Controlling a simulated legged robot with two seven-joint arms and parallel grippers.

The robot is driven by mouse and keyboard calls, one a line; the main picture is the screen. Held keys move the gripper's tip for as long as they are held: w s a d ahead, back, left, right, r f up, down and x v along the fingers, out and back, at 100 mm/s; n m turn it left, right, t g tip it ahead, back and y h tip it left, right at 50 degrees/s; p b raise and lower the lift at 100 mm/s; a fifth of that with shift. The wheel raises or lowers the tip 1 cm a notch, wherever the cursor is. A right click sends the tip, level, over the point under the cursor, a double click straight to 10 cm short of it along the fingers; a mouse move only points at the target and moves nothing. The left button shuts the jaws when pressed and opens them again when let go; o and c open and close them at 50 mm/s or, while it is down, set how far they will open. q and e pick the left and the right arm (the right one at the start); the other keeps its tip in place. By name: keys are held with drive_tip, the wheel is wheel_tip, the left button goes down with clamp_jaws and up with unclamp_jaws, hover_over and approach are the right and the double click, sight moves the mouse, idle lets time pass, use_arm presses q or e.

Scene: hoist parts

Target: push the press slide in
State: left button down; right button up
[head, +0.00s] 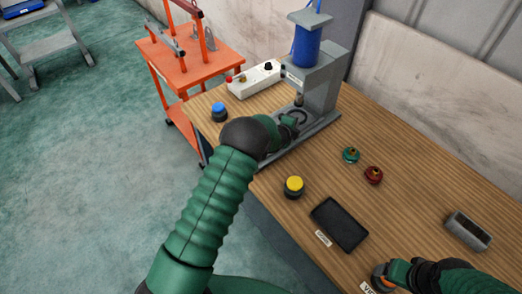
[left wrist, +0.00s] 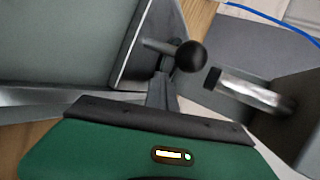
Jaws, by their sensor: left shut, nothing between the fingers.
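The press (head: 318,85) is a grey frame with a blue cylinder (head: 307,47), standing at the back of the wooden table. Its grey base (head: 318,127) lies beyond my left gripper (head: 290,127), which partly covers the slide area. In the left wrist view, a black ball knob (left wrist: 190,57) on a short metal rod sticks out from a grey plate (left wrist: 60,40). My left gripper's shut, empty fingers (left wrist: 164,88) are close beside the knob; I cannot tell whether they touch. My right gripper (head: 388,274) is at an orange-topped round item (head: 380,280) at the front; its fingers are unclear.
A white control box (head: 255,79) stands left of the press. Blue (head: 218,111) and yellow (head: 293,186) buttons, a green part (head: 351,155), a red part (head: 373,175), a black tray (head: 340,223) and a grey block (head: 468,231) are on the table. An orange cart (head: 195,65) stands behind.

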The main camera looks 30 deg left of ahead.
use_arm(q)
drive_tip(key=shift+d+r, duration=0.1)
idle(0.3)
drive_tip(key=b+v, duration=0.1)
drive_tip(key=v, duration=1.5)
drive_tip(key=shift+s+r, duration=0.15)
drive_tip(key=shift+s, duration=0.2)
